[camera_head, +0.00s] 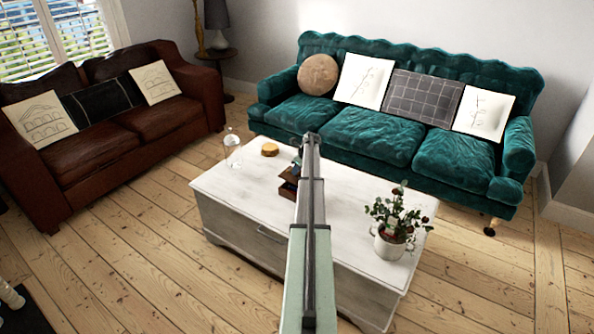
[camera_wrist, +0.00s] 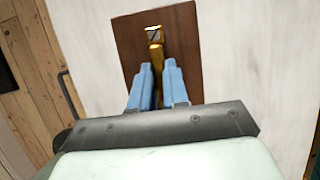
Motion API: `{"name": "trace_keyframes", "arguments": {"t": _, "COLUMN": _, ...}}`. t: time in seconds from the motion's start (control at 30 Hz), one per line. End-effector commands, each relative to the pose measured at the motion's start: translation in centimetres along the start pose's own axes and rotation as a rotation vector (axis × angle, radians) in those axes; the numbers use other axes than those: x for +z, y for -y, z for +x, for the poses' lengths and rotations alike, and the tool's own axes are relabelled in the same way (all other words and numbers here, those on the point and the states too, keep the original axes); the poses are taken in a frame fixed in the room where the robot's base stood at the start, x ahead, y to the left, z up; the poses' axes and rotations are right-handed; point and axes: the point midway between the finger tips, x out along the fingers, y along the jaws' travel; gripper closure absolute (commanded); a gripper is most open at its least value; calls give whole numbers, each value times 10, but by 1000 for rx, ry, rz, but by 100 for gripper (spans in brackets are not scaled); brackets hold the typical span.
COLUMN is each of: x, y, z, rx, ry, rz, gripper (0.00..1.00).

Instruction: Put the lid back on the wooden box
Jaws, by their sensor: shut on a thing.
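The lid (camera_wrist: 185,60), a dark brown wooden board with a gold handle (camera_wrist: 155,50), lies ahead of my gripper (camera_wrist: 157,70) in the wrist view. The gripper's two blue fingers are closed on the handle. In the head view the wooden box (camera_head: 287,190) sits on the white coffee table, just left of my arm, which hides part of it. A dark shape shows just above the box there, too small to make out. I cannot tell whether the lid touches the box.
The white coffee table (camera_head: 222,184) also bears a clear bottle (camera_head: 233,152) and a small round yellow-brown thing (camera_head: 269,149) at the left, and a potted plant (camera_head: 392,240) at the right. A green sofa (camera_head: 370,130) and a brown sofa (camera_head: 110,125) stand behind.

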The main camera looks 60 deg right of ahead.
Motion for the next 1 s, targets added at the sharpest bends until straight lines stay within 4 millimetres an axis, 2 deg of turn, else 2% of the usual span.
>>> {"name": "trace_keyframes", "arguments": {"t": 0.6, "x": -16, "y": 0, "z": 40, "rx": 1, "ry": 1, "rz": 0, "gripper": 100}}
{"name": "trace_keyframes", "arguments": {"t": 1.0, "x": -18, "y": 0, "z": 45, "rx": 0, "ry": 1, "rz": 0, "gripper": 100}}
